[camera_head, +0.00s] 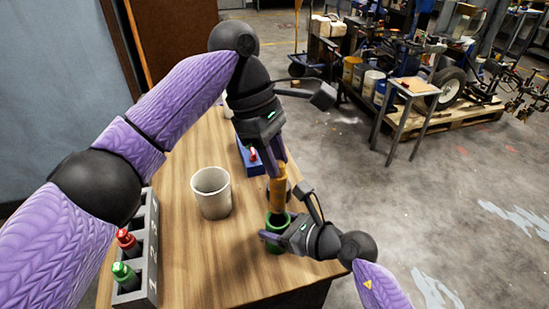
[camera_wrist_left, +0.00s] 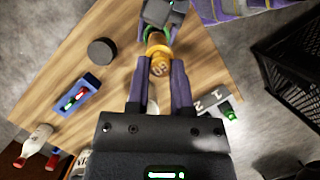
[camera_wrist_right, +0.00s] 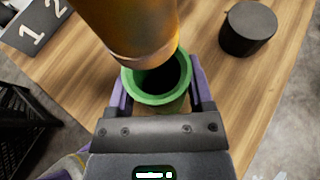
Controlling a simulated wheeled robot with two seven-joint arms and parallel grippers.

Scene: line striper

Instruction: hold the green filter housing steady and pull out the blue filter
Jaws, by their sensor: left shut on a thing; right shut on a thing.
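The green filter housing (camera_head: 276,246) stands upright near the table's right edge. My right gripper (camera_head: 277,237) is shut around it; the right wrist view shows its fingers on both sides below the green rim (camera_wrist_right: 160,98). The filter (camera_head: 278,194) looks orange-gold, not blue. My left gripper (camera_head: 272,172) is shut on its upper part and holds it upright over the housing. In the right wrist view the filter's lower end (camera_wrist_right: 135,35) appears above the rim, and the opening looks dark and empty. The left wrist view shows the filter's top (camera_wrist_left: 160,62) between the fingers.
A white cup (camera_head: 211,195) stands left of the housing. A grey numbered rack (camera_head: 150,255) holds red and green capped items at the left. A blue tray (camera_head: 246,158) lies behind. A black round piece (camera_wrist_right: 248,28) stands near the housing.

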